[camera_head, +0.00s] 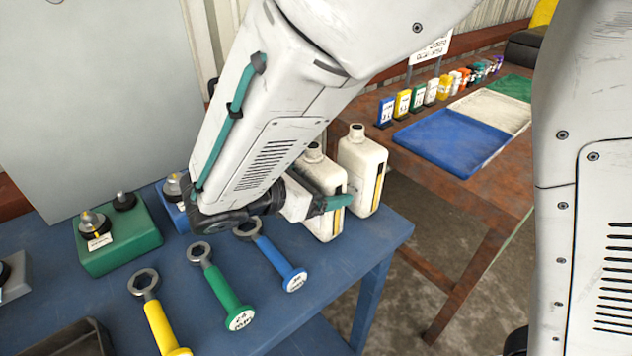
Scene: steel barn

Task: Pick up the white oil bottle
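The left bottle (327,222) is partly covered by my gripper. The right bottle (362,165) stands just behind it and to the right, with a black and yellow label on its side. My gripper (333,195) reaches in from the left, with its teal-tipped finger across the left bottle's near face. The other finger is mostly hidden, so I cannot tell whether the gripper is shut on the bottle. Both bottles appear to rest on the table.
Blue (280,259), green (222,288) and yellow (159,322) wrenches lie in front on the blue table (205,333). A green box (121,240) with knobs sits at left. A brown table (459,196) with coloured trays and small containers stands beyond a floor gap.

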